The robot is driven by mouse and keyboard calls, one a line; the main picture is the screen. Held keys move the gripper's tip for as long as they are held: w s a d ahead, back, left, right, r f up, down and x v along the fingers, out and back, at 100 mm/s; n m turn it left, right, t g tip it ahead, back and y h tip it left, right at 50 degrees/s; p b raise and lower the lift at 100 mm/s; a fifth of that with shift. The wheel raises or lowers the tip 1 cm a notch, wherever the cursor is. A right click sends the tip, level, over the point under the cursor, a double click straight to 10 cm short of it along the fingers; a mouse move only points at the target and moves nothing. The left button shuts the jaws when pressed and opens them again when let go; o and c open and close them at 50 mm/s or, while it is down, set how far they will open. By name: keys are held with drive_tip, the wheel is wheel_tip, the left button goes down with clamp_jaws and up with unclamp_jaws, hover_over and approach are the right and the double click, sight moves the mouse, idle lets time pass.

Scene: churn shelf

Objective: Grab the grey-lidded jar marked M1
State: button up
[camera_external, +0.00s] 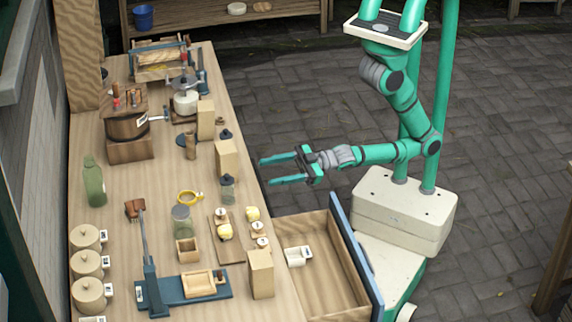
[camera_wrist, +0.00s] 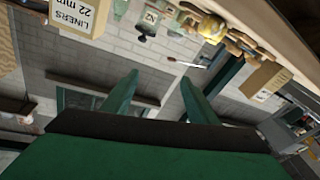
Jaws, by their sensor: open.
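A small glass jar (camera_external: 228,190) with a dark grey lid stands near the table's right edge, just in front of a tan box. It seems to be the small jar (camera_wrist: 150,19) at the top of the wrist view, tilted there, with a partly readable label that may begin with M. Another glass jar (camera_external: 181,221) with a grey-green lid stands further in on the table; I cannot read a mark on it. My gripper (camera_external: 266,172) is open and empty, beside the table edge, apart from the jar and to its right. Its two fingers (camera_wrist: 159,78) show spread in the wrist view.
Tan boxes (camera_external: 226,159) stand near the right edge; one in the wrist view reads "LINERS 22 mm" (camera_wrist: 75,15). An open drawer (camera_external: 335,265) juts out at the lower right. A wooden tray (camera_external: 229,250) bears small items. A yellow ring (camera_external: 189,198) lies left of the jar.

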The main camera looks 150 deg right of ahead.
drive_tip(key=d+r+m+g+h, duration=0.2)
drive_tip(key=d+r+h, duration=0.25)
drive_tip(key=d, duration=0.45)
drive_tip(key=m+g+h, duration=0.1)
drive_tip(key=m+g, duration=0.8)
drive_tip(key=g, duration=0.1)
hover_over(231, 136)
wheel_tip(231, 136, down, 2)
drive_tip(key=shift+f, duration=0.1)
drive_tip(key=f+y, duration=0.1)
drive_tip(key=f, duration=0.1)
drive_tip(key=f+y, duration=0.1)
drive_tip(key=f, duration=0.1)
drive_tip(key=a+f+y, duration=0.1)
drive_tip(key=f, duration=0.2)
drive_tip(key=shift+s+m, duration=0.3)
drive_tip(key=shift+s, duration=0.05)
drive_tip(key=shift+f, duration=0.35)
drive_tip(key=shift+w+d+f, duration=0.1)
drive_tip(key=shift+d+f, duration=0.1)
drive_tip(key=shift+f, duration=0.05)
drive_tip(key=shift+x, duration=3.35)
drive_tip(key=c, duration=1.2)
